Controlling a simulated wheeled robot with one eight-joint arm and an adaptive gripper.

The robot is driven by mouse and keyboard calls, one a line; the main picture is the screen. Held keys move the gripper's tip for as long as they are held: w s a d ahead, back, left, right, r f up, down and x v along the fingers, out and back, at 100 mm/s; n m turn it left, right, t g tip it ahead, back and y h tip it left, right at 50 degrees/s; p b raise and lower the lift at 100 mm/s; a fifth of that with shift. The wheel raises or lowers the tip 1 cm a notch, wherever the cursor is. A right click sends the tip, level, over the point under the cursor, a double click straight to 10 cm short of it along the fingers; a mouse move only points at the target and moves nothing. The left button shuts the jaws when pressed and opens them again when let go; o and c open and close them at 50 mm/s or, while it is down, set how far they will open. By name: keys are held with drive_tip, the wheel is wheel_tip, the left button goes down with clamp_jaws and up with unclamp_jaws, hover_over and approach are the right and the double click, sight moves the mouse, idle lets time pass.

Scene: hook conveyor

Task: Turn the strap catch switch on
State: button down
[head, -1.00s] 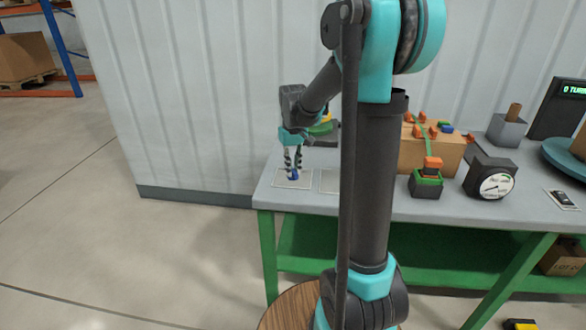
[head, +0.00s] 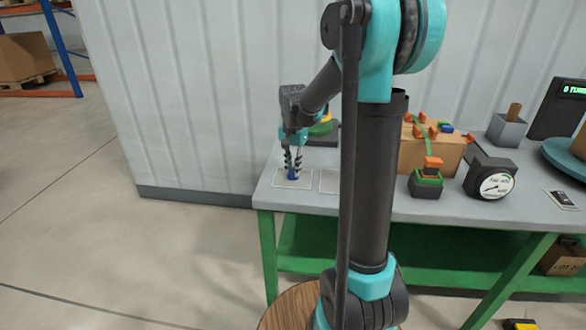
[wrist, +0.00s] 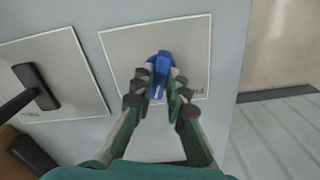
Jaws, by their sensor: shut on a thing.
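My gripper (wrist: 159,98) is shut on a small blue piece (wrist: 160,68), which stands over a pale plate (wrist: 120,55) at the table's left end. In the head view, my gripper (head: 293,174) is low over the same plate, and its fingers partly hide the blue piece. A cardboard box (head: 412,153) carries a green strap (head: 421,134) and several orange pieces. In front of it is a black block with green and orange parts (head: 428,180). I cannot tell which thing is the strap catch switch.
A second plate (wrist: 75,65) with a black T-shaped piece (wrist: 35,88) lies left of the gripper in the wrist view. A dial gauge (head: 497,186) and a small plate with a black switch-like piece (head: 563,198) stand farther right on the grey table (head: 390,208).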

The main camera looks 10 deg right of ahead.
sight(293, 170)
drive_tip(key=m, duration=0.4)
drive_tip(key=shift+m, duration=0.3)
idle(0.3)
drive_tip(key=c, duration=1.5)
unclamp_jaws()
drive_tip(key=shift+c, duration=0.2)
drive_tip(key=shift+r, duration=0.1)
wheel_tip(293, 170, up, 12)
